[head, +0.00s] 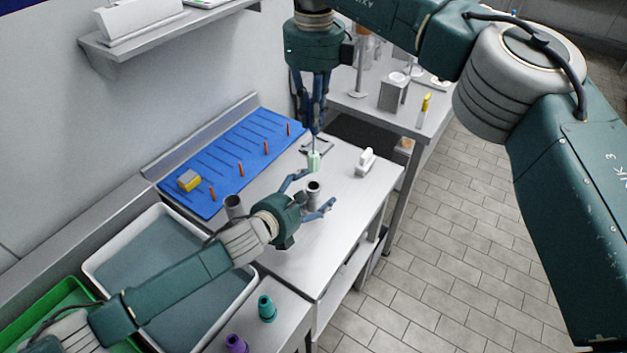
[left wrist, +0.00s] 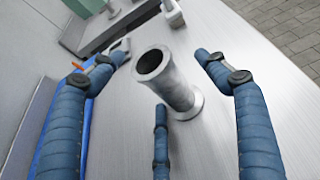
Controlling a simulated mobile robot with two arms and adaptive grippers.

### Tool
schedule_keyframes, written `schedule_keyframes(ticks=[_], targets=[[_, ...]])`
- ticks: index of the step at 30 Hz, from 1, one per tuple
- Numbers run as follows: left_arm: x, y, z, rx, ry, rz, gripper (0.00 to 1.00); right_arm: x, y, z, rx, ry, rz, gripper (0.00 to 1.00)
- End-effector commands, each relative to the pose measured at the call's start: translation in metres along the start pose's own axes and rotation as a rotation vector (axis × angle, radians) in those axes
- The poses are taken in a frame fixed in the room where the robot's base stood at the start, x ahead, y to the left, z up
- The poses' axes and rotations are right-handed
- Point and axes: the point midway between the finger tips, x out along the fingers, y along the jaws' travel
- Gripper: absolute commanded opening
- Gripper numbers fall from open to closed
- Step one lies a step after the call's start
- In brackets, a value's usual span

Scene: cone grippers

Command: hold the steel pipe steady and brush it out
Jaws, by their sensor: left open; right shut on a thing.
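The steel pipe (head: 314,190) stands upright on the metal table. In the left wrist view the pipe (left wrist: 172,80) shows its dark open mouth and flanged foot. My left gripper (head: 308,192) is open with its fingers spread around the pipe; in the left wrist view its blue fingers (left wrist: 165,80) look clear of the pipe wall. My right gripper (head: 315,122) points down and is shut on a brush (head: 314,160) with a pale green head. The brush head hangs just behind the pipe in the head view, outside its mouth. The brush's handle is mostly hidden by the fingers.
A white scrubber-like object (head: 365,162) stands right. A dark grey cup (head: 233,206) and a white tub (head: 100,262) are near my left arm. Teal (head: 266,308) and purple (head: 237,344) pieces stand in front.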

Motion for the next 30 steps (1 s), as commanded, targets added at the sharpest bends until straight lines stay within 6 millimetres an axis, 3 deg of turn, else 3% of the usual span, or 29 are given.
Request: schedule_keyframes(ticks=[12, 16, 26, 30], targets=[[0.0, 0.0, -0.001, -0.001, 0.002, 0.0, 0.75, 0.0, 0.0, 0.0, 0.0, 0.0, 0.0, 0.0], [0.0, 0.0, -0.002, -0.001, 0.003, 0.0, 0.98, 0.0, 0.0, 0.0, 0.0, 0.0, 0.0, 0.0], [-0.001, 0.0, -0.002, -0.001, 0.004, 0.0, 0.98, 0.0, 0.0, 0.0, 0.0, 0.0, 0.0, 0.0], [-0.012, 0.001, -0.003, 0.001, 0.004, 0.0, 0.98, 0.0, 0.0, 0.0, 0.0, 0.0, 0.0, 0.0]])
